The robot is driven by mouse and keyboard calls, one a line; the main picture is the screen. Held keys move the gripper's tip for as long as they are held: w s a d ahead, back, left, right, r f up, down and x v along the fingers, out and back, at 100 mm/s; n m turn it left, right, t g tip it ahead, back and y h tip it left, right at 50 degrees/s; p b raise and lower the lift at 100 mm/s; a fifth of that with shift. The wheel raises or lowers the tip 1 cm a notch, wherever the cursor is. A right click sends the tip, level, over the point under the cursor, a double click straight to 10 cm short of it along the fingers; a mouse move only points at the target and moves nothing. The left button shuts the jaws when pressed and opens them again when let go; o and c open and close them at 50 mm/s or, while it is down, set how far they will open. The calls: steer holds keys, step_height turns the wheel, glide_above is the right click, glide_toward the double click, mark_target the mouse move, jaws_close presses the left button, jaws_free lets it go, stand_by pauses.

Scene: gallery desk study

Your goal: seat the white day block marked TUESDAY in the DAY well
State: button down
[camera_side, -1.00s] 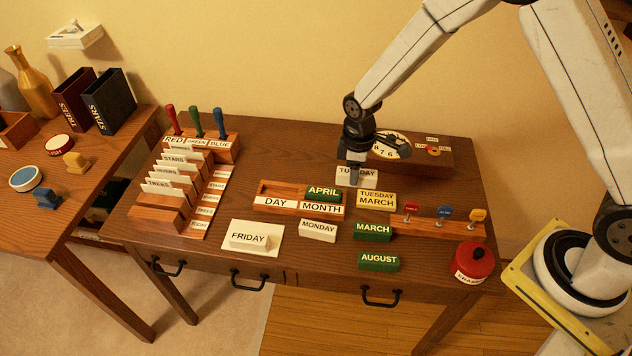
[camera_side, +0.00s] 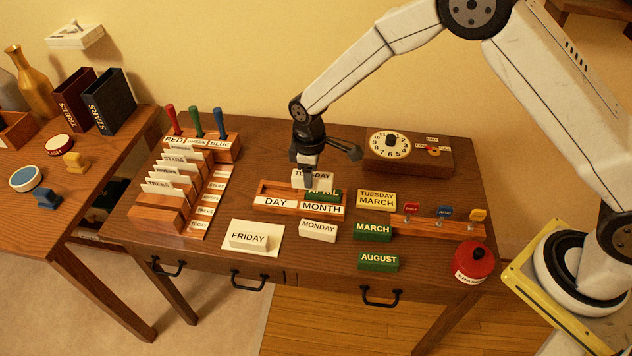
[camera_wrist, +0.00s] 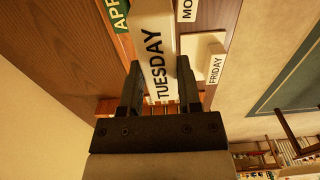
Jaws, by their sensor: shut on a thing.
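The white TUESDAY block (camera_side: 311,179) is held in my gripper (camera_side: 310,172), whose fingers are shut on it. The block hangs above the wooden day-and-month tray (camera_side: 259,206), nearer the MONTH side, and partly covers the green APRIL block (camera_side: 331,195) in the MONTH well. The DAY well (camera_side: 280,190), on the left, looks empty, though its right end is close behind the held block. In the wrist view the TUESDAY block (camera_wrist: 153,50) lies between the two fingers (camera_wrist: 160,95), with a corner of the APRIL block (camera_wrist: 115,14) beyond it.
White MONDAY (camera_side: 317,231) and FRIDAY (camera_side: 248,241) blocks lie in front of the tray. Green MARCH (camera_side: 372,231) and AUGUST (camera_side: 378,262) blocks are to the right. A TUESDAY MARCH card (camera_side: 376,199) stands right of the tray. A card rack (camera_side: 160,212) stands left; a clock box (camera_side: 432,160) is behind right.

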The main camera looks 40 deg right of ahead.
steer(key=shift+w+a+f, duration=0.4)
steer(key=shift+w+f, duration=1)
steer(key=shift+w, duration=0.45)
steer(key=shift+w+a+f, duration=0.45)
steer(key=shift+w+f, duration=0.95)
steer(key=shift+w, duration=0.5)
steer(key=shift+w+a+f, duration=0.4)
steer(key=shift+w+f, duration=1)
steer(key=shift+w, duration=0.45)
steer(key=shift+w+f, duration=0.1)
steer(key=shift+w+a+f, duration=0.1)
steer(key=shift+f, duration=1.65)
steer(key=shift+f, duration=0.15)
steer(key=shift+c, duration=1.4)
jaws_free()
